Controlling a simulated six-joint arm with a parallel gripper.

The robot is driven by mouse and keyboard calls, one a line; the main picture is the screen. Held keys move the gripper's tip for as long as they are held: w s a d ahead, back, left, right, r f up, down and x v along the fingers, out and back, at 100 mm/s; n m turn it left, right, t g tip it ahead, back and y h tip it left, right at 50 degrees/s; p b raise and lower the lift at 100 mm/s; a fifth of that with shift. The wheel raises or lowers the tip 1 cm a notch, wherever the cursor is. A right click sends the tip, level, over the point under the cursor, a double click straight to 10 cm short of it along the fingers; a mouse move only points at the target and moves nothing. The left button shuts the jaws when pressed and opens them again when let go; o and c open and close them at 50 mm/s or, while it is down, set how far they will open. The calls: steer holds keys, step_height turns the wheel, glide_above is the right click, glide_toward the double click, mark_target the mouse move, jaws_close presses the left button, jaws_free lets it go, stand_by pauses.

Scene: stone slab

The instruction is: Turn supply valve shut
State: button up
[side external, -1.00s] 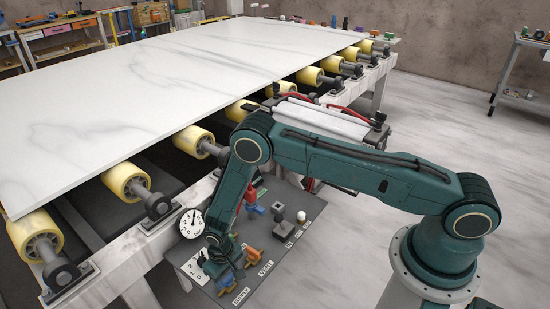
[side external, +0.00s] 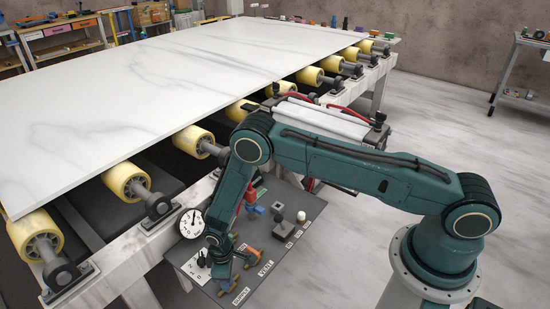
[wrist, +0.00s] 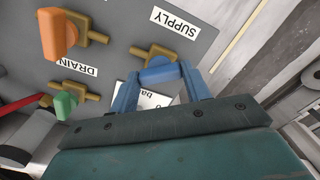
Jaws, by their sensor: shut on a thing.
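The supply valve has a blue handle (wrist: 158,74) on a brass body (wrist: 151,54); it shows in the wrist view beside the upside-down SUPPLY label (wrist: 176,22). My gripper (wrist: 163,84) is shut on this handle, with one blue finger on each side. In the side external view my gripper (side external: 220,270) is low over the near end of the grey valve panel (side external: 270,262), close to the SUPPLY label (side external: 241,296). My wrist hides most of the handle there.
An orange-handled valve (wrist: 57,34) and a green-handled valve (wrist: 66,104) sit close by, the latter near the DRAIN label (wrist: 78,67). A round dial (side external: 191,223) stands by the panel. The marble slab (side external: 170,90) on yellow rollers lies beyond.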

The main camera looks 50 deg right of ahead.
steer(key=n, duration=0.5)
steer(key=shift+n, duration=0.3)
steer(key=n, duration=0.5)
stand_by(0.4)
steer(key=o, duration=1)
step_height(320, 180, up, 14)
stand_by(0.4)
steer(key=shift+f, duration=0.1)
